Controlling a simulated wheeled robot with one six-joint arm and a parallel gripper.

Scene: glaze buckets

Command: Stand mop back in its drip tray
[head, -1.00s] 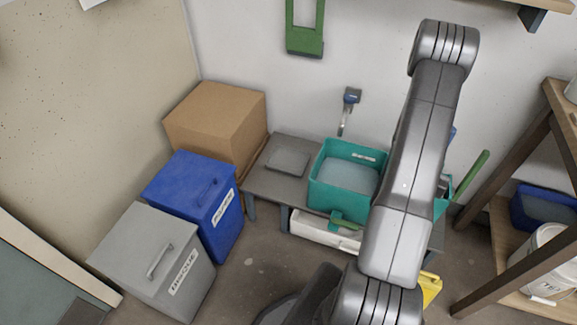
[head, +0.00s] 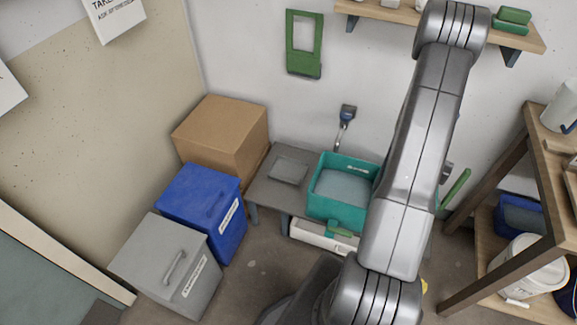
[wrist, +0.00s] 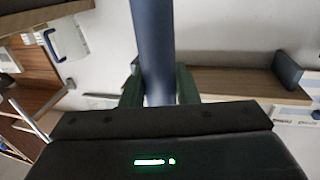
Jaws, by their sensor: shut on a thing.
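My gripper (wrist: 160,92) is shut on a blue-grey pole (wrist: 153,45) in the wrist view, which I take to be the mop's handle. The pole runs up out of the top of that view. The mop's head is not visible. In the head view my arm hides the gripper and the held pole. I cannot make out the drip tray for certain. A low white container (head: 318,236) with a green item on it sits at the front of the low grey bench, and a sliver of something yellow (head: 424,286) shows beside my arm.
A teal tub (head: 322,203) stands on the bench (head: 265,190). Left are a cardboard box (head: 215,130), a blue bin (head: 195,200) and a grey bin (head: 150,255). A green stick (head: 455,187) leans near the wooden rack (head: 490,285) at right. Bare floor (head: 255,270) lies in front.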

